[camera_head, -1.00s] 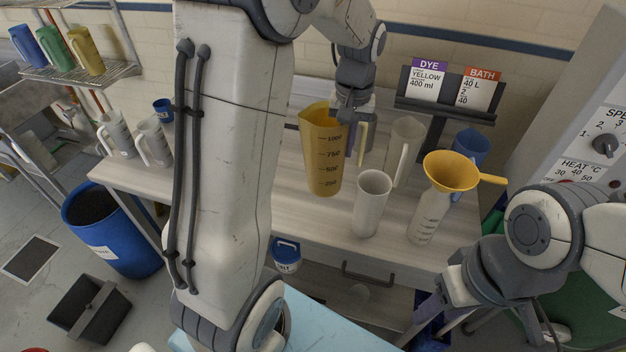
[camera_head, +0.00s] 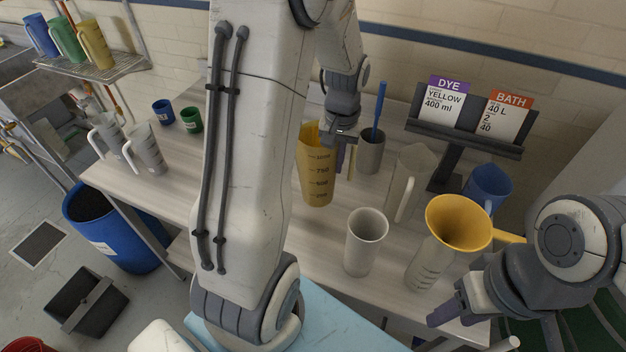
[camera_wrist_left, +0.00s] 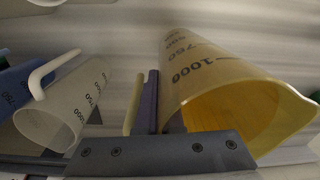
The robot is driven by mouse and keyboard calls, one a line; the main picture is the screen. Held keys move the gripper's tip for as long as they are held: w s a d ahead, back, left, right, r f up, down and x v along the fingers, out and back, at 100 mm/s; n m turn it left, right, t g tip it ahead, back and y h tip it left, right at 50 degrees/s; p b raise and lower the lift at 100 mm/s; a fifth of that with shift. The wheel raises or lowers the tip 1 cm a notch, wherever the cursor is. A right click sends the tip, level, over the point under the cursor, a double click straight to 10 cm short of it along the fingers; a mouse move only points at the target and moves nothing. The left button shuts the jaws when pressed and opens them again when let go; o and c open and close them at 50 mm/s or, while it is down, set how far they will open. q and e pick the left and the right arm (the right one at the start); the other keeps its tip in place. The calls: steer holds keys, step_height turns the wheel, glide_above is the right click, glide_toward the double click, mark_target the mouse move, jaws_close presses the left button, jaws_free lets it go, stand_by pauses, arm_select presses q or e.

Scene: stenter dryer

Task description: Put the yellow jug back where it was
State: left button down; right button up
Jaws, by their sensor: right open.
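The yellow jug (camera_head: 317,178) is upright over the counter, left of a grey cup; I cannot tell whether its base touches. My left gripper (camera_head: 341,150) is at its handle side, shut on the handle. The left wrist view shows the jug (camera_wrist_left: 215,85) on the right, with its 1000 and 750 marks and open rim, and the left gripper's finger (camera_wrist_left: 150,103) beside the pale yellow handle. The left arm covers part of the counter. My right gripper (camera_head: 452,312) is open and empty near the counter's front right.
The grey cup with a blue stick (camera_head: 371,152), clear jug (camera_head: 408,180), white beaker (camera_head: 366,240) and yellow funnel (camera_head: 459,223) stand right of the jug. A dye card stand (camera_head: 465,130) is behind. A wall rack (camera_head: 95,68) holds blue, green and yellow jugs.

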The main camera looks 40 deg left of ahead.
mark_target(314, 183)
arm_select(q)
steer(key=s+a+f, duration=0.1)
steer(key=a+f, duration=0.1)
steer(key=s+a+p, duration=0.1)
steer(key=a, duration=0.1)
steer(key=shift+s+f, duration=0.35)
steer(key=shift+f, duration=0.05)
step_height(314, 183, down, 3)
steer(key=shift+s+f+p, duration=0.1)
steer(key=shift+s+p, duration=0.05)
steer(key=shift+p, duration=0.4)
steer(key=shift+f, duration=0.45)
steer(key=shift+f, duration=0.1)
steer(key=c, duration=1.5)
jaws_free()
steer(key=o, duration=0.4)
